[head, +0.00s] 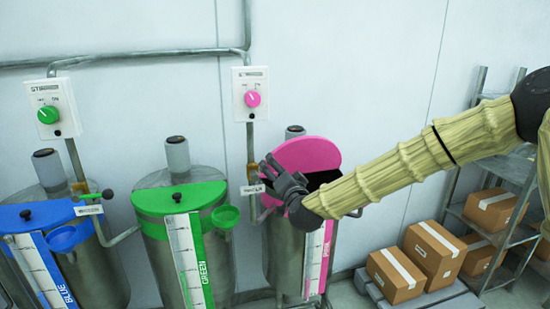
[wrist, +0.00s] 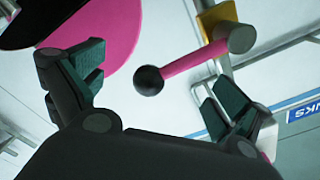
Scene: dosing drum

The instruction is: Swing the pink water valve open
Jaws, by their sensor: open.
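The pink water valve shows in the wrist view as a pink lever (wrist: 195,58) with a black ball knob (wrist: 149,80) at its free end and a grey round hub (wrist: 242,38) at the other. My gripper (head: 268,174) is open at the left side of the pink drum (head: 285,258). In the wrist view my gripper (wrist: 151,84) has one finger on each side of the knob, with gaps to both. I cannot tell whether the knob lies at fingertip depth. In the head view my gripper hides most of the valve.
The pink lid (head: 308,153) stands raised beside a dark opening. A green drum (head: 180,250) and a blue drum (head: 95,265) stand to the left. A pink dial (head: 252,99) is on the wall above. Boxes (head: 432,250) and a shelf rack stand at right.

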